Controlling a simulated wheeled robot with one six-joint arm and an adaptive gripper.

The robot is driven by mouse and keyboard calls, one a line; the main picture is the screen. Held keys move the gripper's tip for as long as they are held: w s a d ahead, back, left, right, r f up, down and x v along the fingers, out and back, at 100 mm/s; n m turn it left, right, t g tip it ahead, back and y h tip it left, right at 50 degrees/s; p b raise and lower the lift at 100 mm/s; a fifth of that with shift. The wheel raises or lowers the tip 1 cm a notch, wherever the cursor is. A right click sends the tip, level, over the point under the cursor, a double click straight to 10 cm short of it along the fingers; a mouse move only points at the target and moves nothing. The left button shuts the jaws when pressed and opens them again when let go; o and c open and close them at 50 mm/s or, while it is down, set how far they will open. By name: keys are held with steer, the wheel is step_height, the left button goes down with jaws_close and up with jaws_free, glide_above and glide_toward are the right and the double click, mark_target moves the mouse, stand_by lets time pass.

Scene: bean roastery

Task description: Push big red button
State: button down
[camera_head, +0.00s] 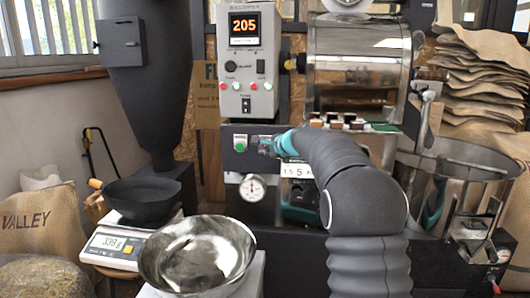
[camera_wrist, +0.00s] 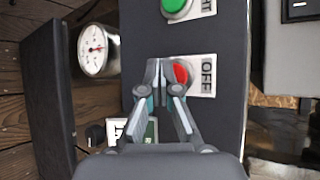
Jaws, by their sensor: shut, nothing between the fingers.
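The red button (camera_wrist: 181,74) sits on a dark panel beside a white OFF label (camera_wrist: 207,75) in the wrist view. My gripper (camera_wrist: 158,66) is shut and empty, with its fingertips just left of the red button and overlapping its edge. I cannot tell whether they touch it. In the head view my gripper (camera_head: 262,147) points at the roaster's dark front, right of the green button (camera_head: 240,146), and hides the red button. The green button also shows at the top of the wrist view (camera_wrist: 176,7).
A pressure-type dial (camera_head: 252,188) sits below the buttons. A grey control box (camera_head: 247,60) with a 205 display and small red and green buttons stands above. A metal bowl (camera_head: 190,275), a scale (camera_head: 115,247) and a round cooling bin (camera_head: 455,160) flank the arm.

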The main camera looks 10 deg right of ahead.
steer(key=shift+s, duration=0.1)
steer(key=shift+s+a+b, duration=0.3)
steer(key=shift+s+b, duration=0.2)
steer(key=shift+s, duration=0.3)
steer(key=shift+s+a+b, duration=0.25)
steer(key=shift+s+b, duration=0.25)
steer(key=shift+s, duration=0.25)
steer(key=shift+s+a+b, duration=0.3)
steer(key=shift+s+b, duration=0.2)
steer(key=shift+s, duration=0.3)
